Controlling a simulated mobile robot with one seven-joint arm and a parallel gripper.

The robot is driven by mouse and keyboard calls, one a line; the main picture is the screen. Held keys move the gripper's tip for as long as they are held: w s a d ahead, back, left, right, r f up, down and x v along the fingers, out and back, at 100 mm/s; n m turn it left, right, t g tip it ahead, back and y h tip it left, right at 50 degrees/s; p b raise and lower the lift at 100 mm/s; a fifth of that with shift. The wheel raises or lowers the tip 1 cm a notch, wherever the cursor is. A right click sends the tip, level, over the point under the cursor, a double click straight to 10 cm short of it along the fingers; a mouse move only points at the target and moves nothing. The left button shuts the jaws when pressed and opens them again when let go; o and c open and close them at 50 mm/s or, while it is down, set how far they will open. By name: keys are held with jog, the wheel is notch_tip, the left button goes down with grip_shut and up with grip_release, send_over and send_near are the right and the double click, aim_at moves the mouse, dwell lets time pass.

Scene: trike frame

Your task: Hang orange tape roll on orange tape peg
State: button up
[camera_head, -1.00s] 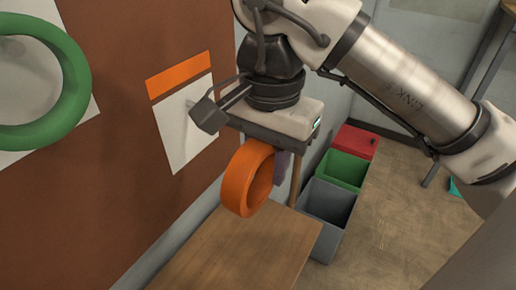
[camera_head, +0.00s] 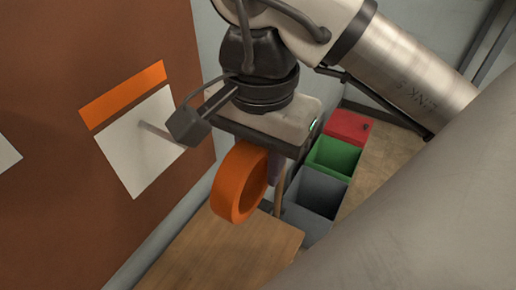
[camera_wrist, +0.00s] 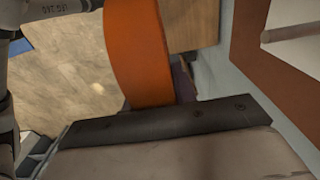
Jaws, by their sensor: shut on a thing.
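The orange tape roll (camera_head: 223,187) hangs below my gripper (camera_head: 262,153), which is shut on its upper rim. The fingertips are mostly hidden behind the roll and the gripper body. In the wrist view the roll (camera_wrist: 138,55) stands out beyond the gripper's edge. The orange tape peg (camera_head: 160,132) is a thin grey rod sticking out of a white panel (camera_head: 128,160) under an orange strip (camera_head: 122,93) on the brown board. The roll is apart from the peg, to its right and lower in the head view. Part of the peg shows in the wrist view (camera_wrist: 287,33).
The brown board (camera_head: 50,220) fills the left side. A wooden table top (camera_head: 225,255) lies below the roll. Red (camera_head: 348,124), green (camera_head: 335,157) and grey (camera_head: 318,190) bins stand on the floor behind. My arm covers the right side.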

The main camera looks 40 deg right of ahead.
jog(key=shift+w+a, duration=0.1)
jog(key=shift+w, duration=0.05)
jog(key=w+a+f+b, duration=0.1)
jog(key=w+a+b, duration=0.3)
jog(key=w, duration=0.7)
jog(key=shift+a+b, duration=0.3)
jog(key=shift+b, duration=0.5)
jog(key=shift+f, duration=0.25)
dwell(0.7)
jog(key=o, duration=1.1)
jog(key=shift+a, duration=0.1)
